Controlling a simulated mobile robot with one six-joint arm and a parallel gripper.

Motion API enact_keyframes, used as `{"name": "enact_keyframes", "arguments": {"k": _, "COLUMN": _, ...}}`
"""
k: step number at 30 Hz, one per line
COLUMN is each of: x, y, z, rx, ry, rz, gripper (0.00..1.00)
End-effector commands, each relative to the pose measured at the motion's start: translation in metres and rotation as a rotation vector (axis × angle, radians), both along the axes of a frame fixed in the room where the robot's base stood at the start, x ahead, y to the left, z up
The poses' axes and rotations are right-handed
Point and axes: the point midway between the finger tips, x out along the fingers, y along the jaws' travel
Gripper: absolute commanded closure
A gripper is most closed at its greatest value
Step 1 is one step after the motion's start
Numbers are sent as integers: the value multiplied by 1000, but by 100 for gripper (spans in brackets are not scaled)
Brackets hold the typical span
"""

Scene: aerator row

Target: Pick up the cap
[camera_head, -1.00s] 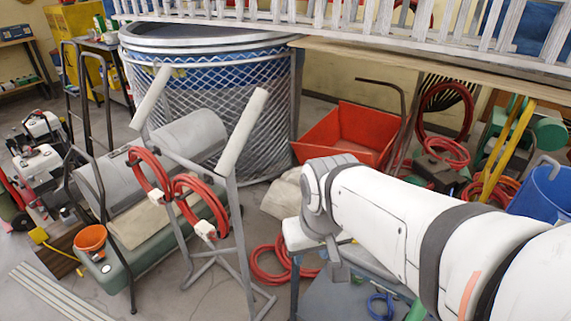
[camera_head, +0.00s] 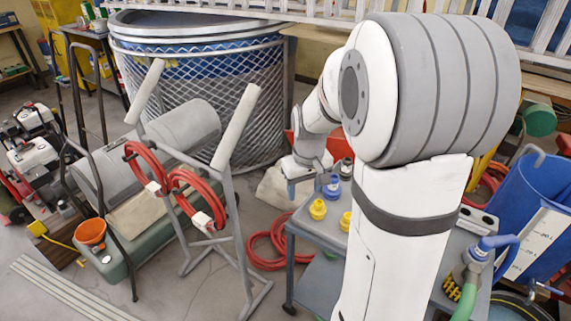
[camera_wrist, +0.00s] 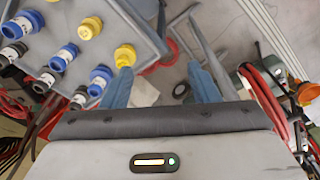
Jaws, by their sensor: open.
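Several caps stand on a grey cart top (camera_head: 315,238). Two are yellow: one near the cart's left edge (camera_head: 318,209) and one to its right (camera_head: 346,221). A blue cap (camera_head: 332,187) and a dark one (camera_head: 347,167) stand farther back. In the wrist view, a yellow cap (camera_wrist: 124,56) is by the left fingertip, with another yellow cap (camera_wrist: 89,28) farther left. Blue and black caps with white bands also show there. My gripper (camera_wrist: 158,70) is open and empty, its blue fingers apart; it also shows in the head view (camera_head: 296,188) beside the cart's far left corner.
A grey stand with red hose loops (camera_head: 198,195) stands left of the cart. A red hose coil (camera_head: 268,245) lies on the floor between them. A blue bin (camera_head: 535,205) is at the right, and a mesh-wrapped tank (camera_head: 205,90) stands behind. My arm hides much of the cart.

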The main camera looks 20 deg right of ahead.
Motion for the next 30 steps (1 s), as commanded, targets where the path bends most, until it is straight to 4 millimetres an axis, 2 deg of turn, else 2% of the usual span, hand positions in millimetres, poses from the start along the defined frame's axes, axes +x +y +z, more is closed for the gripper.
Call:
{"name": "enact_keyframes", "arguments": {"k": 1, "x": 16, "y": -11, "z": -9, "rx": 1, "ry": 21, "rz": 1, "gripper": 45}}
{"name": "enact_keyframes", "arguments": {"k": 6, "x": 59, "y": -46, "z": -52, "rx": 4, "ry": 60, "rz": 24, "gripper": 45}}
{"name": "enact_keyframes", "arguments": {"k": 12, "x": 87, "y": -79, "z": -103, "rx": 11, "ry": 94, "rz": 47, "gripper": 45}}
{"name": "enact_keyframes", "arguments": {"k": 18, "x": 97, "y": -95, "z": -130, "rx": 14, "ry": 107, "rz": 58, "gripper": 45}}
{"name": "enact_keyframes", "arguments": {"k": 30, "x": 96, "y": -96, "z": -172, "rx": 15, "ry": 110, "rz": 59, "gripper": 45}}
